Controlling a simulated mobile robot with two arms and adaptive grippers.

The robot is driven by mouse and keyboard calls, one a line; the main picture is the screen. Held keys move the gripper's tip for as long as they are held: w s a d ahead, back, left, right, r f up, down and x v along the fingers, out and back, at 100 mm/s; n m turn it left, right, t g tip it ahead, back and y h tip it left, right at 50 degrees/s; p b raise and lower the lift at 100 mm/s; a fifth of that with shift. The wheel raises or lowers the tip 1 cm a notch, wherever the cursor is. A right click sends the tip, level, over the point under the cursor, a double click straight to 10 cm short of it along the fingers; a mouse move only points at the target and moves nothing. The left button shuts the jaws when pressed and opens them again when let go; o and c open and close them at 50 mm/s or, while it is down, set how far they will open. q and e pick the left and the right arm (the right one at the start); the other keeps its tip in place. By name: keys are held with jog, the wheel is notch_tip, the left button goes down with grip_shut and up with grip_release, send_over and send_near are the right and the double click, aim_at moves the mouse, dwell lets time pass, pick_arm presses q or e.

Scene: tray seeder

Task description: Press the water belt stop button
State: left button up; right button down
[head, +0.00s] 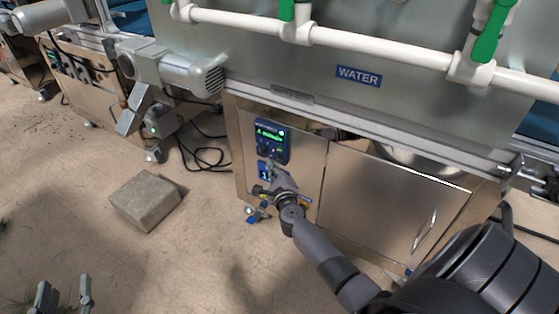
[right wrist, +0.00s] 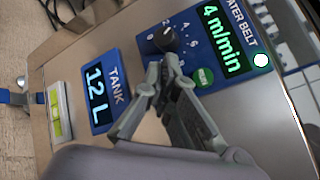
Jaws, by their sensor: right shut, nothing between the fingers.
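The blue water belt panel (head: 284,153) is on the steel cabinet front. The right wrist view shows its green display (right wrist: 221,37) reading 4 m/min, a dark dial (right wrist: 163,39) with numbers, a green button (right wrist: 204,77) and a lit white spot (right wrist: 261,60). I see no stop button; my fingers cover part of the panel. My right gripper (right wrist: 159,68) is shut and empty, its tips over the panel just below the dial; I cannot tell whether they touch. It also shows in the head view (head: 272,168). My left gripper (head: 65,289) is open and empty, low at the left.
A blue tank display (right wrist: 100,90) reading 12 L sits beside the belt panel, with a level gauge (right wrist: 58,115) further left. White pipes (head: 380,46) with green valve handles run above. A grey block (head: 145,200) lies on the floor, with open ground around it.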

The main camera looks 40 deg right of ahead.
jog(key=shift+w+d, duration=0.15)
jog(key=shift+d, duration=0.25)
pick_arm(q)
jog(key=shift+r, duration=0.1)
pick_arm(e)
jog(key=shift+w+d, duration=0.15)
jog(key=shift+d, duration=0.2)
dwell(0.5)
dwell(0.3)
jog(key=shift+a, duration=0.15)
pick_arm(q)
jog(key=shift+s+a+f+g+y+p, duration=0.15)
jog(key=shift+s+a+f+g+p, duration=0.1)
jog(key=shift+f+g, duration=0.45)
jog(key=shift+s+a+f+g+y+p, duration=0.15)
jog(key=shift+s+f+g, duration=0.2)
jog(key=shift+f, duration=0.65)
jog(key=shift+s+a+f+g+y+p, duration=0.1)
jog(key=shift+s+a+f+g+p, duration=0.1)
jog(key=shift+f+g, duration=0.5)
pick_arm(e)
jog(key=s+a, duration=0.2)
jog(key=a, duration=0.3)
jog(key=shift+s+a, duration=0.3)
jog(key=shift+a, duration=0.1)
pick_arm(q)
jog(key=shift+f, duration=0.15)
